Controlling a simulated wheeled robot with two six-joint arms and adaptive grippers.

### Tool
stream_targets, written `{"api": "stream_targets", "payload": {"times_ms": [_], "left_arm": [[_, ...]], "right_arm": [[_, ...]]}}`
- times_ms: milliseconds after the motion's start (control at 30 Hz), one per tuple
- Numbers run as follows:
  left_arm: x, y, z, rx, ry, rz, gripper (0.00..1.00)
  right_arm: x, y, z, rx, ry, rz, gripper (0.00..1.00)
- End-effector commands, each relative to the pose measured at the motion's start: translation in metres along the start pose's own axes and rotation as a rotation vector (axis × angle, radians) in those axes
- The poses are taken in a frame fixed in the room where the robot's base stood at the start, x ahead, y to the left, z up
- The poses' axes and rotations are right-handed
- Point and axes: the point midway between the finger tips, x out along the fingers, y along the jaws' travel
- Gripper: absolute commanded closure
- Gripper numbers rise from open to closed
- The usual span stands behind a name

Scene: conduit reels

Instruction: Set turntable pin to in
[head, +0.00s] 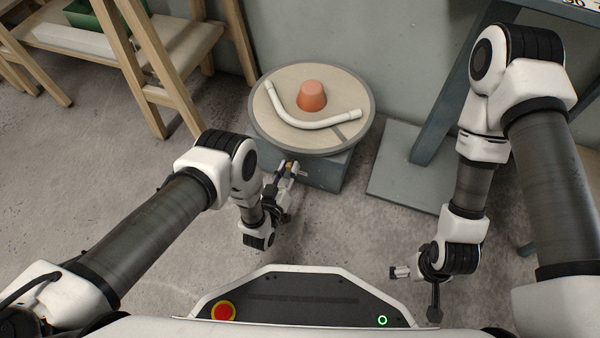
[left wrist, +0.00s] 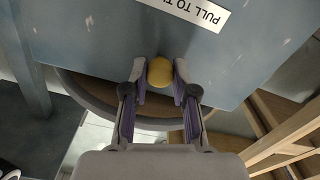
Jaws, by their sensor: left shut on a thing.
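The round turntable (head: 265,130) stands on a grey-blue base (head: 325,172) in the head view. The turntable pin has a yellow round knob (left wrist: 160,72) at the base's front face, seen in the left wrist view. My left gripper (head: 291,168) is at the front of the base, just below the turntable rim. In the left wrist view its fingers (left wrist: 160,88) are closed on both sides of the knob. How deep the pin sits is hidden behind the knob. My right gripper (head: 402,272) is away to the right, low and apart from the turntable; its jaw state is too small to tell.
An orange cone-shaped piece (head: 312,96) and a bent white conduit (head: 300,122) lie on the turntable. A label (left wrist: 190,10) reading "PULL TO T..." is on the base. A wooden rack (head: 150,75) stands left, a grey post with a foot plate (head: 400,165) right.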

Motion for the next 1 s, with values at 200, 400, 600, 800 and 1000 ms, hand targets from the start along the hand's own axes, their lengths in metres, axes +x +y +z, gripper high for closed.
{"api": "stream_targets", "payload": {"times_ms": [200,400,600,800,1000], "left_arm": [[0.004,-0.002,-0.003,0.001,0.004,0.002,1.0],[0.004,-0.002,-0.003,0.001,0.005,0.002,0.47],[0.003,-0.001,-0.002,0.0,0.003,0.002,0.47],[-0.017,-0.001,0.0,0.0,-0.002,0.001,0.47],[-0.057,-0.002,-0.001,0.0,-0.001,0.001,0.47]], "right_arm": [[0.0,0.0,0.0,-0.002,0.0,0.0,0.0],[0.0,0.0,0.0,-0.002,0.0,0.0,0.0],[0.0,0.0,0.0,-0.001,0.0,0.0,0.0],[0.0,0.0,0.0,-0.001,0.0,0.0,0.0],[0.0,0.0,0.0,-0.001,0.0,0.0,0.0]]}}
